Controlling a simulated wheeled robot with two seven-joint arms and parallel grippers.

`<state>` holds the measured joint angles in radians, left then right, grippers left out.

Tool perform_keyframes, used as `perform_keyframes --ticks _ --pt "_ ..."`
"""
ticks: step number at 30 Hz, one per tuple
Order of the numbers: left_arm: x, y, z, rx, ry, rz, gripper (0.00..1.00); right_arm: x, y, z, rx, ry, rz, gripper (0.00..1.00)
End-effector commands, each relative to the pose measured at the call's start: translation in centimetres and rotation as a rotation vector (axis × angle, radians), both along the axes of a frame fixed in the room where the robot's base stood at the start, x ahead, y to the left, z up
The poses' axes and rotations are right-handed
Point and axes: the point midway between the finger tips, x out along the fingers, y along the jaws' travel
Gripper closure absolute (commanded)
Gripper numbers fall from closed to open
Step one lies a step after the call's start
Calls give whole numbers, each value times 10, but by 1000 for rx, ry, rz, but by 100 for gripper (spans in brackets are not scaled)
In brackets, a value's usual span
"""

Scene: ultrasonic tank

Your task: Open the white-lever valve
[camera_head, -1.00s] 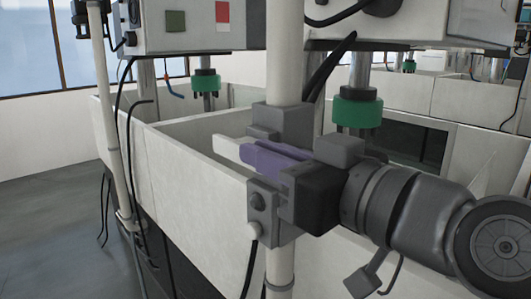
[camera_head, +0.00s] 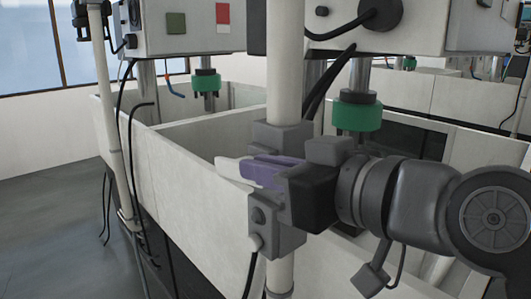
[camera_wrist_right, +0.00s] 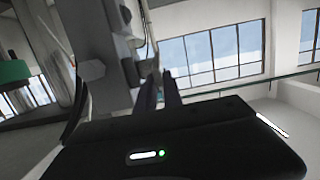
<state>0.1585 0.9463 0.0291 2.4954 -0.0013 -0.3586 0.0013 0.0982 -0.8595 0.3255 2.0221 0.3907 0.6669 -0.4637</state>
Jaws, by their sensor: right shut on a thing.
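The valve (camera_head: 285,133) is a grey block body on a white vertical pipe, in the middle of the head view. Its white lever (camera_head: 230,168) sticks out to the left, past the purple fingers of my right gripper (camera_head: 265,172). My right gripper reaches in from the right and is shut on the lever. The fingers hide the lever's inner part and its joint with the body. In the right wrist view two dark fingers (camera_wrist_right: 160,92) point up the picture, and the lever between them cannot be made out. My left gripper is out of view.
A white-walled tank (camera_head: 200,206) stands behind the pipe. Green-collared posts (camera_head: 357,113) rise behind my right arm. A grey box (camera_head: 271,222) with a black cable sits just below the gripper. Another pipe (camera_head: 108,130) stands at the left, with open floor beyond.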

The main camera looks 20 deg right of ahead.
Motion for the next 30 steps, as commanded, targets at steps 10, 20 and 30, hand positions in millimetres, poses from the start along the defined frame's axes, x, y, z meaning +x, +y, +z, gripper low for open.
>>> perform_keyframes --ticks 10,20,30 --pt "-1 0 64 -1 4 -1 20 8 3 22 -97 244 0 100" --pt "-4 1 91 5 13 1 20 13 5 23 -155 390 -1 100" --pt "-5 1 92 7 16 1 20 14 5 20 -164 414 0 100"
